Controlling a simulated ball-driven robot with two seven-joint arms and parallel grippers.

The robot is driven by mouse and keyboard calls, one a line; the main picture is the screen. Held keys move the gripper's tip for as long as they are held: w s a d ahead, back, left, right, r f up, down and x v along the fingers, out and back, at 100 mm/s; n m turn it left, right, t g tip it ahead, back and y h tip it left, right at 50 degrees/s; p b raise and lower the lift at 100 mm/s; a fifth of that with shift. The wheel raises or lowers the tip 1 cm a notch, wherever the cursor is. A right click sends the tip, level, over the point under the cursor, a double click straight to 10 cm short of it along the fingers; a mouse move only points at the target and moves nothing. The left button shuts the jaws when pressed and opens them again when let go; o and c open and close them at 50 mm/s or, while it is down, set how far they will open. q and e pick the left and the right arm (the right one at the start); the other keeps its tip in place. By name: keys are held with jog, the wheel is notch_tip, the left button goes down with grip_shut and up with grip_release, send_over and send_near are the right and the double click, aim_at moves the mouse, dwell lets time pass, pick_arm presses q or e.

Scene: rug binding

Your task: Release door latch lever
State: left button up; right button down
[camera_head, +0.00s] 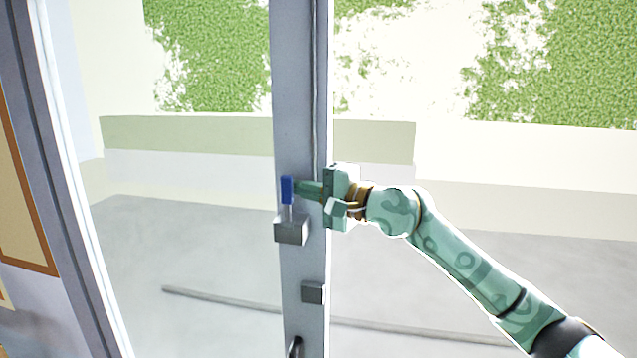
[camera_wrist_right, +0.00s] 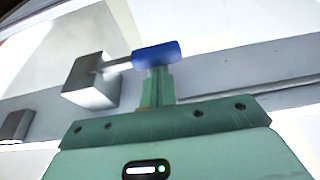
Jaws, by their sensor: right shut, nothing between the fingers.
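The latch lever has a blue handle (camera_head: 287,190) on a short metal stem and stands upright from a grey latch block (camera_head: 290,231) on the door's vertical frame (camera_head: 299,110). My right gripper (camera_head: 298,188) comes in from the right, with its fingertips at the blue handle. In the right wrist view the shut green fingers (camera_wrist_right: 157,84) end at the blue handle (camera_wrist_right: 157,55), which lies across their tips. The fingers hold nothing between them; whether they touch the handle is hard to tell. The latch block (camera_wrist_right: 91,81) shows to the left there. My left gripper is not in view.
A second grey block (camera_head: 313,292) sits lower on the door frame, with a dark handle (camera_head: 295,346) below it. Glass panes flank the frame. An orange-edged board (camera_head: 28,200) stands at the far left. Outside are a low wall and green foliage.

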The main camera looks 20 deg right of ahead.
jog(key=shift+w, duration=0.15)
jog(key=s+a+f+n+y+b, duration=0.1)
jog(key=s+a+n+y+b, duration=0.1)
jog(key=n+b, duration=0.4)
jog(key=s+a+f+n+y+b, duration=0.2)
jog(key=s+n+b, duration=0.2)
jog(key=b, duration=1.1)
jog(key=shift+s+a+f+n, duration=0.25)
jog(key=shift+s+n, duration=0.05)
jog(key=shift+n, duration=1.2)
